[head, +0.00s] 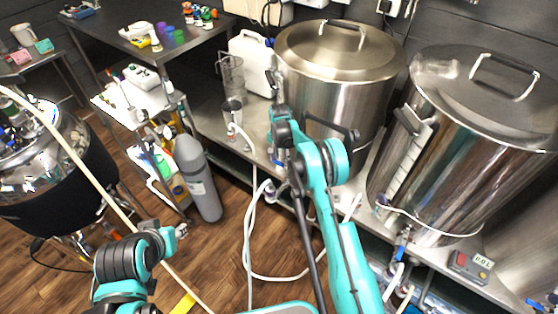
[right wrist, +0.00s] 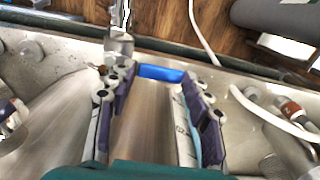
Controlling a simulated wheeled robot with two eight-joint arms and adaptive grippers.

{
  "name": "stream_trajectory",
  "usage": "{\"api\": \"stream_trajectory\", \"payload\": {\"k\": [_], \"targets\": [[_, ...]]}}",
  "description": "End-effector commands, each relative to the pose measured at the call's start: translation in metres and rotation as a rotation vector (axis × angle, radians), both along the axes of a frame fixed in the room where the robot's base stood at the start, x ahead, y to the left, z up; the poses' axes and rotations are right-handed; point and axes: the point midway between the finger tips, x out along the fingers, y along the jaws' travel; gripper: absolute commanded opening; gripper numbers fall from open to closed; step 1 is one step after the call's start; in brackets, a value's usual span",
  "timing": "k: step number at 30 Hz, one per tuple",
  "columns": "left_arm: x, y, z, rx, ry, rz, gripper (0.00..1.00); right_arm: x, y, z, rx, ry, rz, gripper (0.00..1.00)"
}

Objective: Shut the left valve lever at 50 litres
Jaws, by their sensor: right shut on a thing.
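The left kettle (head: 335,80) is a large steel pot with a lid on the bench. My right gripper (head: 278,163) is low at its front left. In the right wrist view its two fingers (right wrist: 158,92) stand on either side of a blue valve lever (right wrist: 160,72), shut on it near the fingertips. The steel valve fitting (right wrist: 118,42) shows just beyond. In the head view my arm hides most of the lever and valve. My left gripper (head: 180,231) is low at the left, away from the kettles; its jaws are too small to judge.
A right kettle (head: 455,120) with a sight gauge (head: 410,155) stands beside it, its blue-handled valve (head: 402,240) below. A small display box (head: 471,266) sits at the bench front; its digits are hard to read. White hoses (head: 248,240) hang down near a grey gas cylinder (head: 197,178).

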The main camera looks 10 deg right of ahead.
Motion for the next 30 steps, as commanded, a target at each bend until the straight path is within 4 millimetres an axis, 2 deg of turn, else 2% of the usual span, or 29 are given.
{"api": "stream_trajectory", "payload": {"k": [15,16,18,30], "targets": [[0.0001,0.0,-0.0001,0.0,0.0,0.0,0.36,0.001,-0.0014,-0.0004,0.001,-0.001,-0.024,0.0],[0.0001,0.0,-0.0001,0.0,0.0,0.0,0.36,0.001,-0.0014,-0.0004,0.001,-0.001,-0.024,0.52],[0.0001,0.0,-0.0001,0.0,0.0,0.0,0.36,0.0011,-0.0015,-0.0003,0.001,-0.001,-0.023,0.7],[0.0,0.0,0.0,0.0,0.0,0.0,0.36,0.0009,-0.0011,0.0058,0.0,0.0,-0.021,0.71]]}}
